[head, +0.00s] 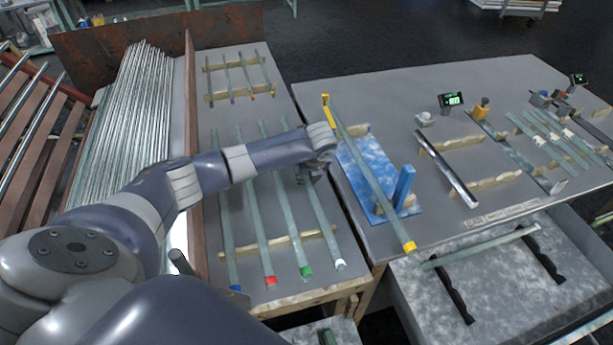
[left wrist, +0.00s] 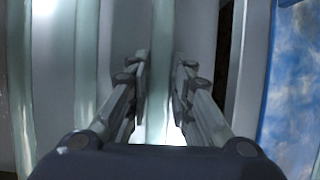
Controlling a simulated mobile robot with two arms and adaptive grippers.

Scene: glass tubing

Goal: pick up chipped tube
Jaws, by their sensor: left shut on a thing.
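Several glass tubes with coloured ends lie on wooden supports on the left table, among them a blue-tipped tube (head: 228,232), a red-tipped tube (head: 256,232) and a green-tipped tube (head: 289,220). The white-tipped tube (head: 322,222) is the rightmost. My left gripper (head: 311,177) is at its upper part; in the left wrist view the fingers (left wrist: 161,88) are shut on this tube (left wrist: 158,45), one on each side. I cannot tell whether it is lifted off its supports. No chip can be made out on any tube. My right gripper is not in view.
A yellow-tipped tube (head: 372,182) lies slanted over a blue board with a blue post (head: 403,186) on the right table. More tubes lie on supports farther right (head: 548,136). A rusty upright divider (head: 191,100) and a long tube stack (head: 127,125) stand left.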

